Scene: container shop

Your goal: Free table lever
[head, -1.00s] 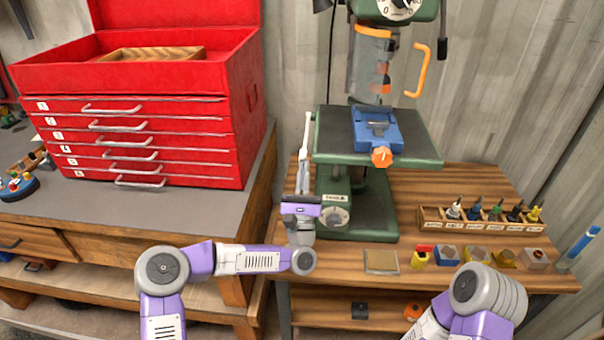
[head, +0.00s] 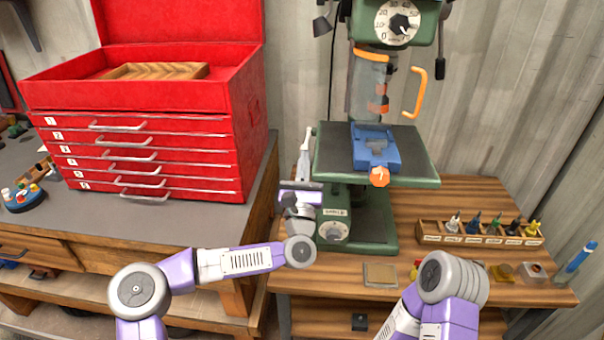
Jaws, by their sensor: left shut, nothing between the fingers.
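The drill press stands on the wooden bench, with its green table (head: 418,165) level and a blue vise (head: 375,152) with an orange knob on it. My left gripper (head: 306,142) points upward close beside the table's left edge. It is shut, seen as a narrow pale shape, with nothing visible between its fingers. I cannot tell whether it touches the press. The table lever cannot be made out clearly; that side of the column is partly hidden by the table and my left wrist. The press base (head: 372,230) carries a grey dial. My right gripper is out of view; only part of its arm shows.
A red tool chest (head: 160,130) stands on the workbench at left. A wooden rack of small bottles (head: 480,238) and several small blocks lie at the bench's right. An orange handle (head: 417,95) sticks out above the table.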

